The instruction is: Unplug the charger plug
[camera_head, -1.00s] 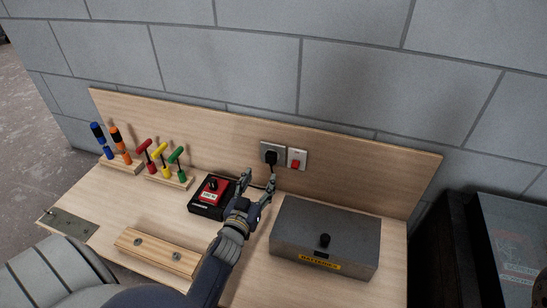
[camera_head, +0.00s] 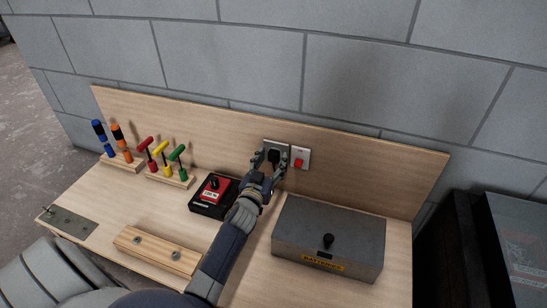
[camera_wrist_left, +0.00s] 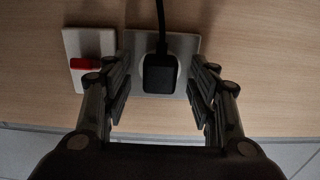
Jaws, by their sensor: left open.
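The black charger plug (camera_head: 274,156) sits in a grey socket plate (camera_head: 264,146) on the wooden backboard. In the left wrist view the plug (camera_wrist_left: 159,77) is in the plate (camera_wrist_left: 189,48), with its black cable (camera_wrist_left: 161,22) running out of the top of the picture. My left gripper (camera_head: 270,158) is at the socket, its fingers on either side of the plug. The left wrist view shows this gripper (camera_wrist_left: 160,92) open, with a gap between each finger and the plug. My right gripper is not in view.
A white switch plate with a red switch (camera_head: 299,162) is just right of the socket. A grey battery box (camera_head: 328,237) stands right of my arm, a black and red charger (camera_head: 212,196) left of it. Screwdrivers (camera_head: 112,140) and T-handled tools (camera_head: 160,154) stand in wooden blocks at left.

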